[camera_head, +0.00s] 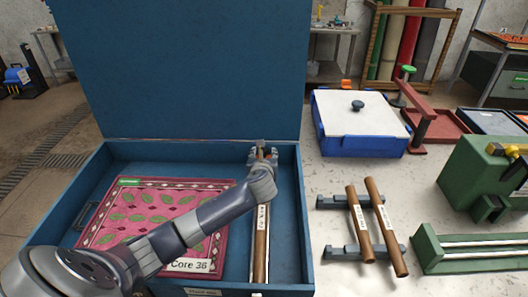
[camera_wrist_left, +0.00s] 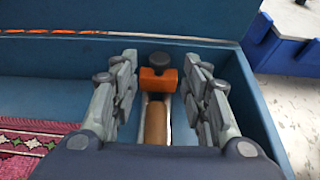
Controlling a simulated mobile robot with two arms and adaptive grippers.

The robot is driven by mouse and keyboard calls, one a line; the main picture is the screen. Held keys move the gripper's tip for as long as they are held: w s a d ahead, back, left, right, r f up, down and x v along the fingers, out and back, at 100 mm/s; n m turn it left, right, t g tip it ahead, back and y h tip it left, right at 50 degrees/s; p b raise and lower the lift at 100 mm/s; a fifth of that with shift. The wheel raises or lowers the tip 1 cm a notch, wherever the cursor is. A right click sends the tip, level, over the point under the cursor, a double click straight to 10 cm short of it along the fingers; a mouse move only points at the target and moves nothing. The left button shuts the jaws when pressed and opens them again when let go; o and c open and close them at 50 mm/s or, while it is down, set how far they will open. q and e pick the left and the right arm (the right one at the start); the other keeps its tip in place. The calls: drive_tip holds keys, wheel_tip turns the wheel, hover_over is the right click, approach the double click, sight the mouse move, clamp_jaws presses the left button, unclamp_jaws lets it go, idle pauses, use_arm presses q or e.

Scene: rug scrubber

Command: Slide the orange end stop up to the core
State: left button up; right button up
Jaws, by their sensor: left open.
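The orange end stop (camera_wrist_left: 158,82) sits at the far end of the blue box's narrow side channel in the left wrist view. A dark knob (camera_wrist_left: 159,59) shows just beyond it. The brown core (camera_wrist_left: 156,122) lies lengthwise in the channel, its far end close to the stop; I cannot tell whether they touch. The core also shows in the head view (camera_head: 261,240). My left gripper (camera_head: 262,157) is open above the channel's far end, its fingers on either side of the stop and apart from it. In the head view the gripper hides the stop. My right gripper is not in view.
The blue box (camera_head: 117,155) has its lid (camera_head: 185,65) raised behind the gripper. A pink patterned rug (camera_head: 150,207) lies inside, left of the channel. On the bench to the right are two brown rods on a rack (camera_head: 365,225), a blue-and-white box (camera_head: 358,120) and a green fixture (camera_head: 485,180).

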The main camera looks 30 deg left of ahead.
sight(264, 153)
use_arm(q)
drive_tip(key=shift+x, duration=3.05)
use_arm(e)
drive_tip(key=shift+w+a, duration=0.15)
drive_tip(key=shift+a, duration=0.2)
